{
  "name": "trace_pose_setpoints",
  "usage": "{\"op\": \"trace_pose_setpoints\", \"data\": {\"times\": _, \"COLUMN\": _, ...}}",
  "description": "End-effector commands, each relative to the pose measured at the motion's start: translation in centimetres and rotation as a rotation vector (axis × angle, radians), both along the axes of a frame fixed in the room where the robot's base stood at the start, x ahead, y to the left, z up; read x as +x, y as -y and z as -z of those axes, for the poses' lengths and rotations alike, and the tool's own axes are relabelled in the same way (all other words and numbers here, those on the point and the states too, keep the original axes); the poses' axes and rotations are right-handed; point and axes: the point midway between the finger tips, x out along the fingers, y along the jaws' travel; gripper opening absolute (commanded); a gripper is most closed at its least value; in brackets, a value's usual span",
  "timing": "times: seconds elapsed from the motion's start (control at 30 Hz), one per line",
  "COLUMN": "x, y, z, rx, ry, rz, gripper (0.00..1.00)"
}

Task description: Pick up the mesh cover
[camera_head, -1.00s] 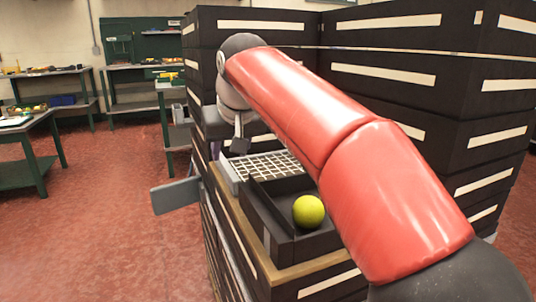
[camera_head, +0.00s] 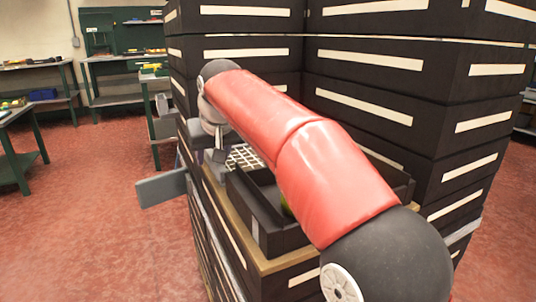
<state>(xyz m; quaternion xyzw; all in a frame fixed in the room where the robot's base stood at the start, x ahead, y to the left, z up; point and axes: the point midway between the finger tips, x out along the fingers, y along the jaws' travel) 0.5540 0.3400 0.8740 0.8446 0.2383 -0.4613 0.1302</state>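The mesh cover (camera_head: 243,155) is a pale grid over dark gaps. It lies at the back left of the dark tray on the crate stack, and my red arm hides much of it. My gripper (camera_head: 217,163) is at the mesh's left edge, pointing down. Its fingers are small and partly hidden, so I cannot tell whether they are open, shut or touching the mesh.
A dark tray (camera_head: 258,212) sits on a stack of black crates (camera_head: 238,245). Taller crate stacks (camera_head: 385,112) rise behind and right. A grey plate (camera_head: 162,188) sticks out left. Open red floor lies left.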

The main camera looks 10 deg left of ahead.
Motion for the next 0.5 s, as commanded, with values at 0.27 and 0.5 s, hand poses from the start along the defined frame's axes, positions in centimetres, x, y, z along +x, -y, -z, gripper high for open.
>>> {"op": "trace_pose_setpoints", "data": {"times": 0.27, "x": -0.01, "y": 0.01, "z": -0.03, "rx": 0.0, "ry": 0.0, "rz": 0.0, "gripper": 0.08}}
{"op": "trace_pose_setpoints", "data": {"times": 0.5, "x": -0.01, "y": 0.02, "z": -0.09, "rx": 0.001, "ry": 0.001, "rz": 0.0, "gripper": 0.0}}
